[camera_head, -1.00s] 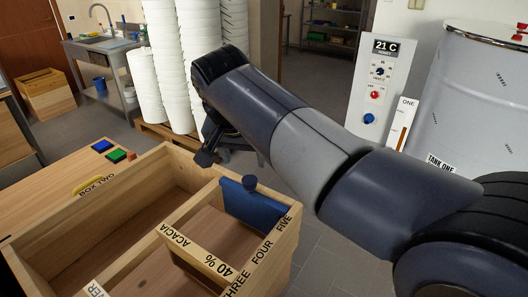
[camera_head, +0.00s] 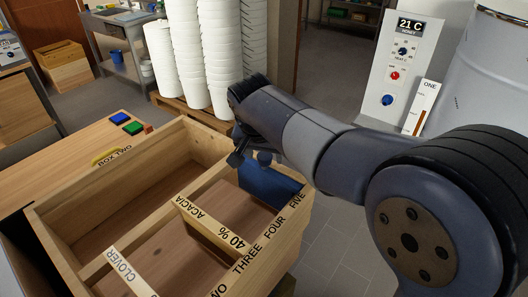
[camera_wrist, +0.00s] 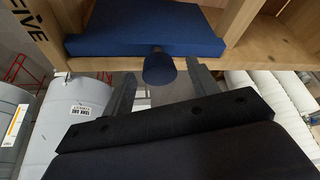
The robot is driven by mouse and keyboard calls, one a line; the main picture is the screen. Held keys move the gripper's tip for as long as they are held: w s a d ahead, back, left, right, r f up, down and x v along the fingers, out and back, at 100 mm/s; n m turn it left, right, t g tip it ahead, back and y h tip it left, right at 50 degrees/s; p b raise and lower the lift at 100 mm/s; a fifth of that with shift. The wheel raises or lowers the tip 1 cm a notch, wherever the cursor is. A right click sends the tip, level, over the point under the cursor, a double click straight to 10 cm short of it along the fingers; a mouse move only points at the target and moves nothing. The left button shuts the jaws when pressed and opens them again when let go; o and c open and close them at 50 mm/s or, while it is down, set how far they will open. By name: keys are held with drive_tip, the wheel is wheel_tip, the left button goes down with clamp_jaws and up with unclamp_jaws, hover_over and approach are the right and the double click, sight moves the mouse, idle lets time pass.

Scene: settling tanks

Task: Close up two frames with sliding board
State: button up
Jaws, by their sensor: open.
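The blue sliding board (camera_head: 270,187) stands on edge in the wooden box, at the end of the acacia compartment near the word FIVE. Its round knob (camera_wrist: 160,68) shows in the wrist view, where the board (camera_wrist: 145,32) fills the top middle. My gripper (camera_head: 250,158) is over the board and hides its knob in the head view. In the wrist view my gripper (camera_wrist: 160,72) is open, with one finger on each side of the knob. I cannot tell whether either finger touches it. The wooden box (camera_head: 88,190) has walls marked BOX TWO, CLOVER, ACACIA and 40 %.
A table (camera_head: 50,165) left of the box carries small blue, green and red blocks. Stacks of white buckets (camera_head: 205,60) stand behind on a pallet. A heater panel (camera_head: 402,62) and a tank (camera_head: 490,70) are at the right. The floor (camera_head: 335,250) right of the box is clear.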

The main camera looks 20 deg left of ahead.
drive_tip(key=shift+c, duration=0.4)
clamp_jaws()
drive_tip(key=s+a, duration=0.4)
drive_tip(key=s, duration=0.7)
drive_tip(key=s+a+b, duration=0.1)
drive_tip(key=s+a, duration=0.4)
drive_tip(key=s, duration=0.6)
drive_tip(key=s+a, duration=0.5)
drive_tip(key=s, duration=0.7)
drive_tip(key=shift+s+a, duration=0.1)
drive_tip(key=shift+o, duration=0.4)
unclamp_jaws()
drive_tip(key=shift+r, duration=0.1)
drive_tip(key=v, duration=1)
drive_tip(key=shift+s+r, duration=0.2)
drive_tip(key=shift+r, duration=0.05)
